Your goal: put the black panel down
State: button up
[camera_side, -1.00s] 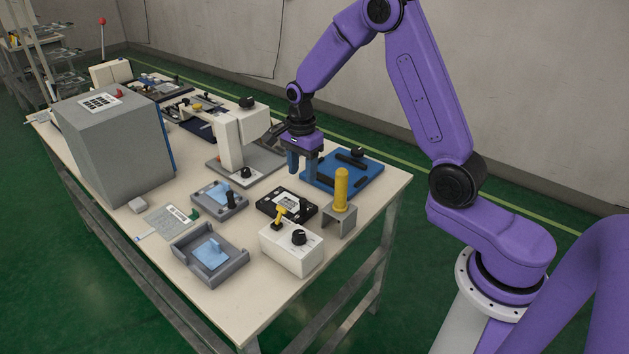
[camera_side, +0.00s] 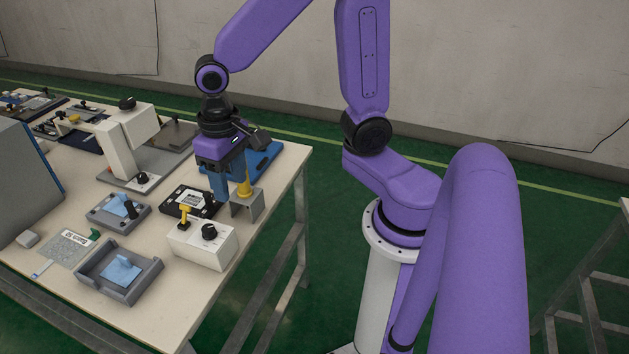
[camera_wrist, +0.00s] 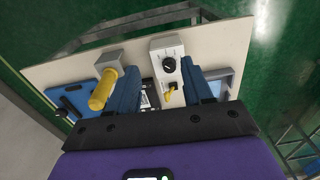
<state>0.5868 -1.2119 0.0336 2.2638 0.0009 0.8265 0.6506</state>
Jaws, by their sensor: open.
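The black panel (camera_side: 182,203), with a white label, lies flat on the table behind the white box. My gripper (camera_side: 226,188) points down, open, with its blue fingers over the right end of the panel in the side view. In the wrist view my gripper (camera_wrist: 157,92) has its two fingers apart, and part of the black panel (camera_wrist: 148,95) shows between them, by the left finger. Nothing is visibly held. The fingers hide part of the panel, and I cannot tell whether they touch it.
A yellow post on a grey bracket (camera_side: 247,205) stands close right of my fingers. A white box (camera_side: 203,246) with a black knob and yellow lever stands in front. A blue plate (camera_side: 267,155) lies behind. Grey trays (camera_side: 120,272) are at left.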

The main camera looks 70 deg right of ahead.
jog(key=s+d+r+n, duration=0.2)
jog(key=s+n, duration=1)
jog(key=s, duration=0.3)
jog(key=shift+s+d+n, duration=0.2)
jog(key=shift+s+n, duration=0.2)
